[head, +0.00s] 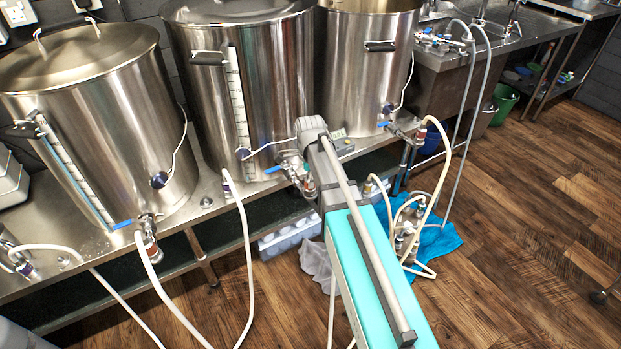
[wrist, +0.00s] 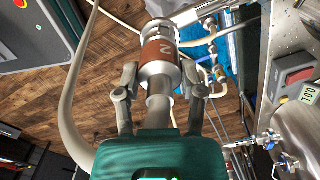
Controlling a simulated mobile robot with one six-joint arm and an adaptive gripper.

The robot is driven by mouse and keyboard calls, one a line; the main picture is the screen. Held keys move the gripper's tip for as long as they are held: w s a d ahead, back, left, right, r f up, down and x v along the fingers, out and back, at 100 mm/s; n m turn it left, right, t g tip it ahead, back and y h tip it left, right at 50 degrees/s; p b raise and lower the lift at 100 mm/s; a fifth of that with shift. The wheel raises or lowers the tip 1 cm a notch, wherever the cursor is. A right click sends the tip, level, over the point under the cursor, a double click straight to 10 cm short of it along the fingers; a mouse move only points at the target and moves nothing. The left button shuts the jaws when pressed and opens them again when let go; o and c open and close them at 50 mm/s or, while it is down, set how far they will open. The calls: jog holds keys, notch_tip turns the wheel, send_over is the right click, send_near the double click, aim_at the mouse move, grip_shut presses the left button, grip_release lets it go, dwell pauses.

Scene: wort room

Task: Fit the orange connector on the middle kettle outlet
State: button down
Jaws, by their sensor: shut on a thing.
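The orange connector (wrist: 158,52) is in the wrist view, a metal fitting with an orange-brown band marked 2. My gripper (wrist: 162,82) is shut on it, one finger on each side. Its metal far end points away from my gripper. In the head view my gripper is largely hidden by my own arm, near the middle kettle's front. The middle kettle (head: 277,75) is a large steel pot. Its outlet (head: 293,168) has a valve with a blue handle, partly hidden by my arm. I cannot tell whether the connector touches the outlet.
The left kettle (head: 90,120) and right kettle (head: 362,80) stand on the same steel bench (head: 205,212). A cream hose (wrist: 75,110) runs along the left of the wrist view. Other white hoses hang from the bench. A blue cloth (head: 437,238) with fittings lies on the wooden floor.

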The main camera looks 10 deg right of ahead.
jog(key=shift+f, duration=0.2)
jog(key=shift+c, duration=0.6)
grip_release()
jog(key=shift+r, duration=0.15)
notch_tip(320, 180, up, 10)
jog(key=p, duration=0.9)
jog(key=shift+p, duration=0.4)
notch_tip(320, 180, up, 21)
jog(key=p, duration=2.1)
jog(key=shift+s+n, duration=0.35)
jog(key=shift+n, duration=0.05)
jog(key=shift+a, duration=0.1)
